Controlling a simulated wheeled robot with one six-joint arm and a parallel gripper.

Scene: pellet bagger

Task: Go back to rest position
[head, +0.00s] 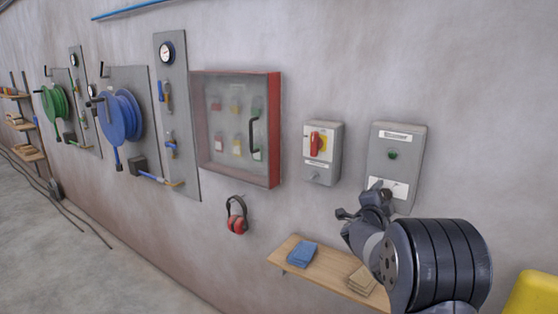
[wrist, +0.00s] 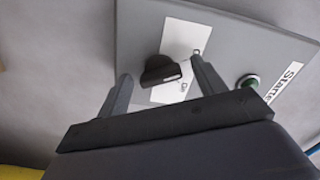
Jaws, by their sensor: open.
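My gripper (wrist: 162,90) is open in the wrist view, its two fingers apart on either side of a black selector knob (wrist: 160,70). I cannot tell whether the fingers touch the knob. The knob sits on a white label on a grey control box (wrist: 230,35), which also has a green button (wrist: 250,81). In the head view my arm reaches up from the lower right to the lower part of the same grey box (head: 410,155). There my gripper hides most of the knob.
Left of the box are a grey switch box with a red handle (head: 315,143) and a red-framed cabinet (head: 275,130). A wooden shelf (head: 325,275) with folded cloths runs below, near my arm. Red ear defenders (head: 237,215) hang on the wall. Something yellow (head: 535,293) stands at lower right.

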